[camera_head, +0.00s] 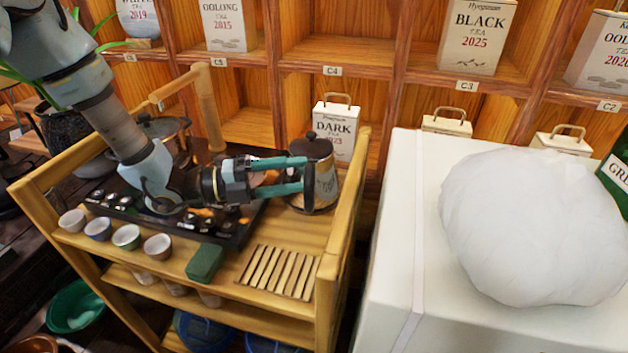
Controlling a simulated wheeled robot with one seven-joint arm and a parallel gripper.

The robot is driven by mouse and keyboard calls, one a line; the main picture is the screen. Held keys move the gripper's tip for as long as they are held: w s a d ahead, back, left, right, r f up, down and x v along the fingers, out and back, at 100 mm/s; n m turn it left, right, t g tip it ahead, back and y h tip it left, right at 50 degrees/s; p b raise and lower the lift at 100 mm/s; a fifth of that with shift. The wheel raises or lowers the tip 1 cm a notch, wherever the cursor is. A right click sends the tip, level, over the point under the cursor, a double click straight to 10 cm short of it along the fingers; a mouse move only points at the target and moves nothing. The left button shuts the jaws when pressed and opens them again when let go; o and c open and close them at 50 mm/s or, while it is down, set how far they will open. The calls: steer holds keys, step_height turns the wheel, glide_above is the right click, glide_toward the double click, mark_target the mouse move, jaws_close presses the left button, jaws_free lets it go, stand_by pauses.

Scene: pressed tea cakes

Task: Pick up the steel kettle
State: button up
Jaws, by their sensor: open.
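The steel kettle (324,183) stands upright near the back right corner of the wooden cart's top, with a dark lid. My gripper (304,175) reaches in from the left, with its two teal fingers pointing right at the kettle. The fingers are apart, one above the other in the picture. Their tips overlap the kettle's left side in the picture; I cannot tell whether they touch it. Part of the kettle's left side and any handle there are hidden behind the fingers.
Several small cups (127,236) line the cart's front left edge. A black tray (232,238) lies under my arm, beside a green block (205,262) and a slatted rack (279,271). A white counter (400,240) with a large white bundle (530,225) stands right. Tea shelves rise behind.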

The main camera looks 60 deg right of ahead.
steer(key=p+x, duration=0.3)
steer(key=x, duration=0.3)
steer(key=shift+d+f, duration=0.25)
steer(key=shift+f, duration=0.15)
steer(key=shift+s, duration=0.1)
jaws_close()
stand_by(0.9)
